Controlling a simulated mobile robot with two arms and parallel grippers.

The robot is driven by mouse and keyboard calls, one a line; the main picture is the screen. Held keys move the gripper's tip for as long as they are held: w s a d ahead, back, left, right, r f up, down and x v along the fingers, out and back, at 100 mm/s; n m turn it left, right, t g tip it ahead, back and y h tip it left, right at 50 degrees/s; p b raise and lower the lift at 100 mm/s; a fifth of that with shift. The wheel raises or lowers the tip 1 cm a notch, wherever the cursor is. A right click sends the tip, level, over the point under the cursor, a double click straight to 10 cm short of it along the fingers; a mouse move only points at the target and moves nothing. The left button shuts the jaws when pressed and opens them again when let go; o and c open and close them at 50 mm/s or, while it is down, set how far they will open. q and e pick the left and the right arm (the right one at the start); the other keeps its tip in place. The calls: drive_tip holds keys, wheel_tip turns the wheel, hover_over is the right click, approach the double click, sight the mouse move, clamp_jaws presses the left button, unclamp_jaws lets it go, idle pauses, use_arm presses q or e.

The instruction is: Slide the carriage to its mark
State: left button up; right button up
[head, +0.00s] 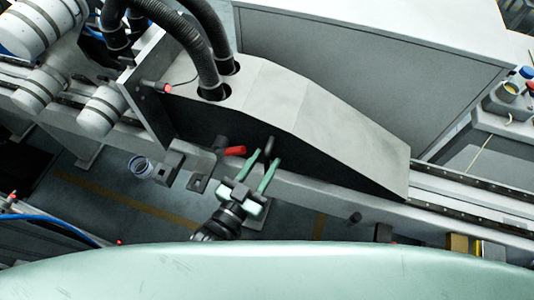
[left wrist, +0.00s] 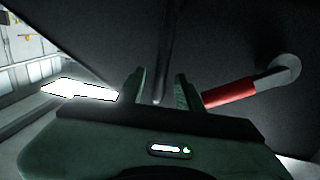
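The carriage (head: 330,115) is a large grey sloped cover on the long rail, with a dark front side. A dark post-like handle (head: 269,146) and a red lever (head: 235,151) stick out of that side. My left gripper (head: 264,172) is open at the dark handle. In the left wrist view the dark rod (left wrist: 165,50) comes down between the spread fingers (left wrist: 160,90), with small gaps beside it. The red lever (left wrist: 230,93) is just right of the fingers there. I cannot identify the mark with certainty. My right gripper is not in view.
The rail (head: 475,198) runs on to the right, bare beyond the carriage. A gold block (head: 458,243) sits low on its front at right. White cylinders (head: 102,110) and black hoses (head: 205,55) are at left. A bright white arrow shape (left wrist: 80,91) shows in the wrist view.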

use_arm(q)
drive_tip(key=shift+x, duration=0.85)
clamp_jaws()
idle(0.8)
